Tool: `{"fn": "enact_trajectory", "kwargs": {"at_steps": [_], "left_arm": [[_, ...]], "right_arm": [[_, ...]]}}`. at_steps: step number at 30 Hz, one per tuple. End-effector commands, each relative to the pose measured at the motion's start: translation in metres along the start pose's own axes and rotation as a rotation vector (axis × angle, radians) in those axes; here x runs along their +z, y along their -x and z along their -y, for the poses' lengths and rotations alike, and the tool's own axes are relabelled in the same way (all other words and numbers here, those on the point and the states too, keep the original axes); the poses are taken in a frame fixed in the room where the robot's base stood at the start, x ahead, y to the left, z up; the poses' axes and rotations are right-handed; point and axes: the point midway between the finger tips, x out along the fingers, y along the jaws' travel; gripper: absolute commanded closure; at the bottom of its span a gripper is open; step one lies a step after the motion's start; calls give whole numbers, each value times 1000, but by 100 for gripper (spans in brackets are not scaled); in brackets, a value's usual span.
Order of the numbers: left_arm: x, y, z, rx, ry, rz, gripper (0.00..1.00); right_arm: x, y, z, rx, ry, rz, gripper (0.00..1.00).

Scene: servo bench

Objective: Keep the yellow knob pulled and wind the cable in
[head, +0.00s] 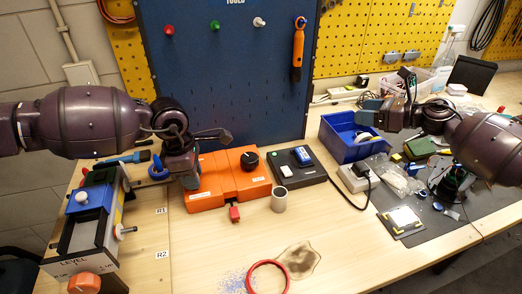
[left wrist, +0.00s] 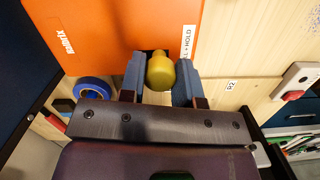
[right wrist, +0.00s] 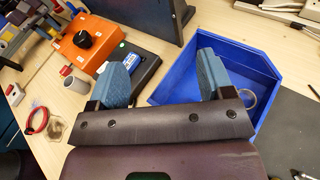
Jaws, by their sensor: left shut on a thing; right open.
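The orange box (head: 225,185) stands on the bench in front of the blue tool panel. A black knob (head: 250,160) sits on its top. A red cable end (head: 234,213) shows at its front; little cable is visible. My left gripper (head: 188,178) is at the box's left end. In the left wrist view, its fingers are shut on the yellow knob (left wrist: 161,72), beside a label partly reading "HOLD". The head view hides this knob behind the gripper. My right gripper (right wrist: 166,75) is open and empty above the blue bin (right wrist: 235,80), away from the black knob.
A dark device (head: 299,168) and a grey cylinder (head: 279,199) stand right of the orange box. A red ring (head: 267,277) and a brown stain (head: 299,260) are at the front. A level fixture (head: 85,225) stands at left. The right side is cluttered.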

Motion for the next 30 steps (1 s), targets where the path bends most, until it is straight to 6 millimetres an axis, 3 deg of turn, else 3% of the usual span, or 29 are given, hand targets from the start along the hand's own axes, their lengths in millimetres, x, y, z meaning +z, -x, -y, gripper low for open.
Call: {"fn": "enact_trajectory", "kwargs": {"at_steps": [1,6,12,15,18,22,25,30], "left_arm": [[0,0,1,-2,-1,0,91],[1,0,1,-2,-1,0,91],[1,0,1,-2,-1,0,91],[1,0,1,-2,-1,0,91],[1,0,1,-2,-1,0,91],[0,0,1,-2,-1,0,91],[0,-1,1,-2,-1,0,91],[0,-1,1,-2,-1,0,91]], "right_arm": [[20,-16,-8,27,18,29,26],[75,-70,-49,136,126,73,26],[116,-130,-124,332,298,1,26],[125,-156,-167,436,390,-98,26],[123,-173,-202,511,470,-237,26],[107,-184,-228,544,537,-445,26],[85,-183,-230,524,546,-608,26],[62,-170,-214,441,511,-815,26]]}}
